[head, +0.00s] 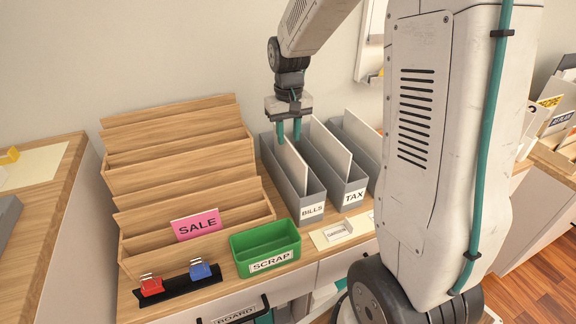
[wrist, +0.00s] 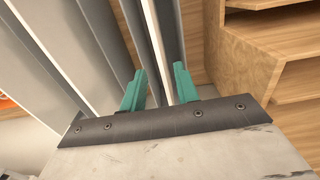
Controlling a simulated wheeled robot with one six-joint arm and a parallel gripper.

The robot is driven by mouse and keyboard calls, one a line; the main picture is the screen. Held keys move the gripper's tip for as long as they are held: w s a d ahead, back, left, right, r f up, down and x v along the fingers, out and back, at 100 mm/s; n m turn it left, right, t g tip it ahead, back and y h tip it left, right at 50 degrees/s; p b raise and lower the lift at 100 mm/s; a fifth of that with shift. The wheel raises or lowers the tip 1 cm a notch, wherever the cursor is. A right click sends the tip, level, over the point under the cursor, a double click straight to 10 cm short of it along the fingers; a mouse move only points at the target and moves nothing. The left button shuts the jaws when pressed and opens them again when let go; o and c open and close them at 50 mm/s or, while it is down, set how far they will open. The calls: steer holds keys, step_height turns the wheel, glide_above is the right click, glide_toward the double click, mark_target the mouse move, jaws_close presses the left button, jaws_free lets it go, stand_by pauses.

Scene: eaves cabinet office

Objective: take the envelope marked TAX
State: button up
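A grey file box labelled TAX (head: 353,196) stands on the wooden counter with a plain white envelope (head: 328,146) upright in it. Left of it stands a similar box labelled BILLS (head: 312,212), also with a white envelope (head: 289,160). My gripper (head: 289,131) points down at the back of the BILLS box, left of the TAX box. In the wrist view, its teal fingers (wrist: 158,88) are open, apart on either side of a thin white edge (wrist: 153,40), apparently the BILLS envelope. Contact cannot be told. Another white edge (wrist: 45,50) shows further left.
A stepped wooden rack (head: 180,165) with a pink SALE card (head: 197,225) stands close on the left. A green SCRAP bin (head: 265,248) and a black strip with red and blue clips (head: 180,287) are in front. Another grey box (head: 360,140) stands right of TAX, partly hidden by my arm.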

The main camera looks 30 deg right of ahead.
mark_target(287, 151)
step_height(287, 151, down, 6)
steer(key=shift+w+a, duration=0.1)
steer(key=shift+a, duration=0.05)
jaws_close()
